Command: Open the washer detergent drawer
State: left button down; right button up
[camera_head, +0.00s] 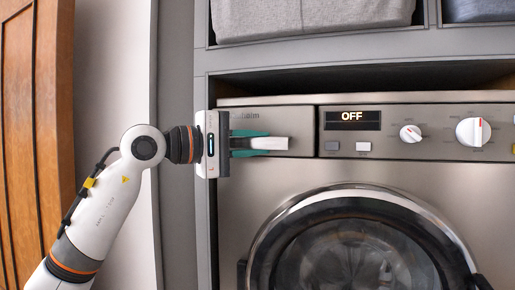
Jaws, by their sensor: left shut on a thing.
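The washer (240,215) is a brushed metal front-loader set in a grey cabinet. Its detergent drawer (292,118) is the panel at the upper left of the washer front, left of the display. A pale handle (277,144) sticks out from the drawer front. My left gripper (256,144) reaches in from the left, with its teal fingers above and below the handle, shut on it. The gripper body covers the drawer's left end. The drawer front looks about level with the control panel; I cannot tell any small gap. My right gripper is out of view.
The control panel has a display (352,119) reading OFF, two knobs and small buttons. The round door (362,200) below is shut. The grey cabinet side (201,230) stands close to my left gripper. Shelf baskets (312,18) sit above. A wooden door (38,130) is at far left.

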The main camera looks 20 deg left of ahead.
pick_arm(q)
jog(key=s+b, duration=0.4)
jog(key=s, duration=1.1)
jog(key=shift+s+a+f+b, duration=0.15)
jog(key=shift+s+f+b, duration=0.2)
jog(key=shift+s+b, duration=0.05)
jog(key=c, duration=1.4)
grip_release()
jog(key=shift+c, duration=0.2)
jog(key=shift+o, duration=0.6)
jog(key=shift+w+a+r, duration=0.1)
jog(key=shift+w, duration=0.1)
jog(key=shift+s+r, duration=0.1)
jog(key=shift+s, duration=0.05)
jog(key=b+v, duration=0.2)
jog(key=v, duration=1)
